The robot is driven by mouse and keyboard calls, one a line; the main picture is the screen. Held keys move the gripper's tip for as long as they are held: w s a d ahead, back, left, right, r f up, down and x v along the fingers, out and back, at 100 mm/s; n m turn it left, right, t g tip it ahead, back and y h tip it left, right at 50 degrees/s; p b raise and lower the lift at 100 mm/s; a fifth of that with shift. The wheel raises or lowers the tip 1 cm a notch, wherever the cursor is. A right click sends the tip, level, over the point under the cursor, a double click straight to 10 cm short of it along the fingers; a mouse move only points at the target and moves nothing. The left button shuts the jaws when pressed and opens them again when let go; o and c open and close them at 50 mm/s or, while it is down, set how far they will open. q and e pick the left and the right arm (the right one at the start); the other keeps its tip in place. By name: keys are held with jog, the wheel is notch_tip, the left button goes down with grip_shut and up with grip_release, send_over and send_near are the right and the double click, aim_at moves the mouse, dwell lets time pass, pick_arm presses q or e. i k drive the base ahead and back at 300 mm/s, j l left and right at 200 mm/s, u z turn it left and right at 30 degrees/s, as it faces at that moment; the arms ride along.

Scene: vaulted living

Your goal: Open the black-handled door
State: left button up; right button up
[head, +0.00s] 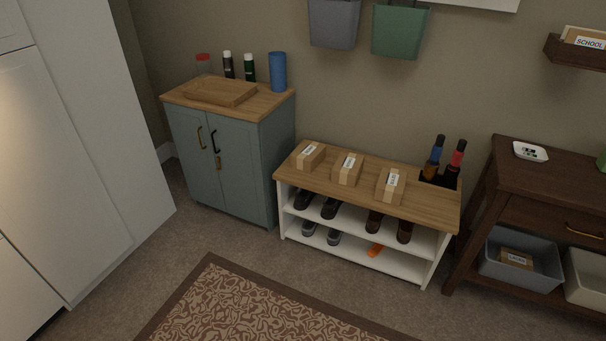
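A blue-grey cabinet (262,165) with a wooden top stands against the wall, left of centre in the head view. It has two doors, both shut. The right door (233,177) carries a black handle (214,140) near its upper left edge, with a small brass-coloured piece (218,163) just below it. The left door (190,150) carries a brass-coloured handle (200,137). Neither of my grippers shows in this view.
A white shoe bench (432,262) with boxes on its wooden top stands right of the cabinet. A patterned rug (240,305) lies in front. Tall white cupboards (80,150) stand at the left. Carpet (190,240) before the cabinet is clear. A dark table (510,180) is at right.

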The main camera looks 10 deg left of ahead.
aim_at(237, 141)
jog(key=i+j, duration=0.15)
jog(key=j, duration=0.2)
jog(key=i+j+u, duration=0.1)
jog(key=j, duration=0.25)
jog(key=i+j, duration=0.15)
jog(key=j, duration=0.2)
jog(key=i+j, duration=0.15)
jog(key=j, duration=0.2)
jog(key=i+j+u, duration=0.1)
jog(key=j, duration=0.25)
